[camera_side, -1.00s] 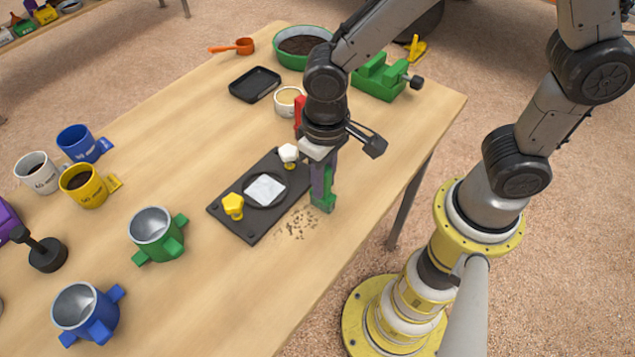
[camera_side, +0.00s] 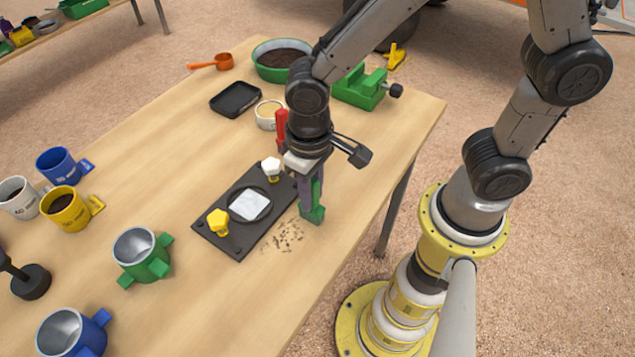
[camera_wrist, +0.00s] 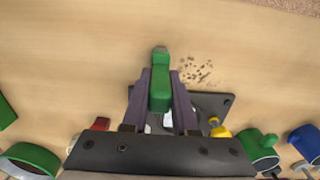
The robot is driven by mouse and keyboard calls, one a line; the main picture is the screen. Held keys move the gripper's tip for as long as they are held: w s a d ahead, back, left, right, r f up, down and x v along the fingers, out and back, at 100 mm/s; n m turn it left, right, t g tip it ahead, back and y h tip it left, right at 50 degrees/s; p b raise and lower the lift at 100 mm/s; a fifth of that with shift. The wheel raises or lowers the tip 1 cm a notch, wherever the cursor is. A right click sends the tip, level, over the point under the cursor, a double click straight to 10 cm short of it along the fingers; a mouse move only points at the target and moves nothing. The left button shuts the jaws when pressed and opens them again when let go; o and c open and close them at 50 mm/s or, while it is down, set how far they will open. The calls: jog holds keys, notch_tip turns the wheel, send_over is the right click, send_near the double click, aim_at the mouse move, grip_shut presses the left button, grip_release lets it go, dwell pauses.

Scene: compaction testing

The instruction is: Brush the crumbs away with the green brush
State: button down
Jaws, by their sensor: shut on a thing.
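The green brush (camera_side: 313,213) is held between the two fingers of my gripper (camera_side: 310,192), which is shut on it. Its lower end is close to the wooden table top, beside the black base plate; I cannot tell whether it touches. In the wrist view the brush (camera_wrist: 160,88) lies between the purple-grey fingers (camera_wrist: 160,98). The crumbs (camera_side: 285,236) are small brown specks scattered on the table in front of the plate, left of the brush. In the wrist view the crumbs (camera_wrist: 195,72) lie just right of the brush tip.
The black base plate (camera_side: 232,240) carries a white square, a yellow knob (camera_side: 218,222) and a white knob (camera_side: 271,168). A green mould (camera_side: 143,254), blue mould (camera_side: 72,334), mugs, a black tray (camera_side: 235,99) and green vise (camera_side: 361,88) stand around. The table's near edge is close to the crumbs.

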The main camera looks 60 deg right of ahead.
jog(key=shift+a+f, duration=0.1)
jog(key=shift+a, duration=6.25)
jog(key=shift+w+d, duration=0.1)
jog(key=shift+d, duration=4.4)
jog(key=shift+s+d, duration=0.2)
jog(key=shift+d, duration=3.25)
jog(key=shift+w+a, duration=0.2)
jog(key=shift+a, duration=1)
jog(key=shift+w+a, duration=0.2)
jog(key=shift+a, duration=0.95)
jog(key=shift+w+a, duration=0.2)
jog(key=shift+a, duration=1.65)
jog(key=shift+w+a, duration=0.25)
jog(key=shift+a, duration=1.6)
jog(key=shift+w+a, duration=0.2)
jog(key=shift+a, duration=1.65)
